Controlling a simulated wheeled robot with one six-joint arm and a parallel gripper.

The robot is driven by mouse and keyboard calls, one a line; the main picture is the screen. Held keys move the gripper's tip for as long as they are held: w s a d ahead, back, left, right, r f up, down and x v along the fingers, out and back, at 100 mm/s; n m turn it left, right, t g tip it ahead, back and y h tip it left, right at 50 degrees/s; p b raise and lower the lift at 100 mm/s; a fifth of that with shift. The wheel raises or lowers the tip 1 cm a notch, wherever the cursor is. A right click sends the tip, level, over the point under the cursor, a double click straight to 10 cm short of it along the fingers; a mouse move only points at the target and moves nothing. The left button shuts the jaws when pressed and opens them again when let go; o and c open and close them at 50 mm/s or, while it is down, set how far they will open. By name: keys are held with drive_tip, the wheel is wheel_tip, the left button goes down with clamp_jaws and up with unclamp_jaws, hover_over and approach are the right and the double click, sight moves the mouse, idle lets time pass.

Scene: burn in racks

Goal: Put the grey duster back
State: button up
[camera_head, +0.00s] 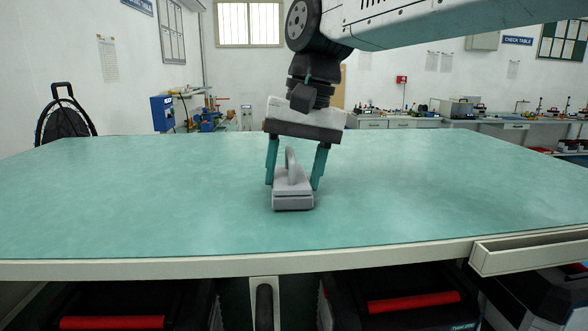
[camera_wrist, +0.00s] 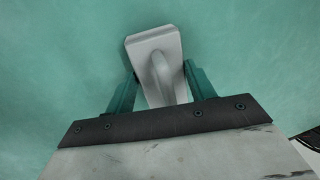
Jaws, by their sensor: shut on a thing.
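The grey duster (camera_head: 293,197) is a block with a looped handle on top. It is at the middle of the green table top (camera_head: 420,185), upright; I cannot tell whether it rests on the surface or is just above it. My gripper (camera_head: 294,185) points down over it, with its teal fingers on either side of the handle, shut on the duster. In the wrist view the duster (camera_wrist: 155,55) sits between the two fingers (camera_wrist: 158,88), its far end sticking out past them.
The table top around the duster is clear. A shallow open tray (camera_head: 530,252) is at the table's front right edge. Black cases with red handles (camera_head: 415,302) are below the table. Benches with tools (camera_head: 480,115) stand along the back wall.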

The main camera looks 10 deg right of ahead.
drive_tip(key=shift+f, duration=0.1)
drive_tip(key=o, duration=1)
drive_tip(key=r, duration=0.4)
drive_tip(key=d+r, duration=0.1)
drive_tip(key=r, duration=0.3)
drive_tip(key=d+r, duration=0.1)
drive_tip(key=r, duration=0.3)
drive_tip(key=shift+d, duration=0.15)
drive_tip(key=shift+s, duration=0.1)
